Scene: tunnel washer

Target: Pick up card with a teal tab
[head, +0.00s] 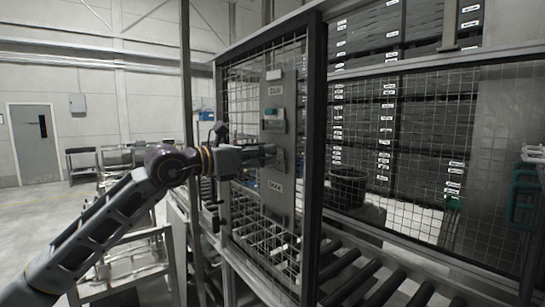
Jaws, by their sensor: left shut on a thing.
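A grey board (279,200) with white labels hangs on the mesh gate. My left gripper (270,155) reaches in from the left, level with the board's lower holder (281,160), below that card. It is shut on a thin thing at this holder, most likely a card. The fingers hide most of it, and I cannot see its tab colour. I cannot tell whether it is still in the holder. My right gripper is not in view.
The gate's dark post (314,160) stands just right of the board. A roller conveyor (375,285) runs behind the mesh, with a dark bin (348,187) beyond. A thin upright pole (187,90) stands near my left arm. Floor at the left is open.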

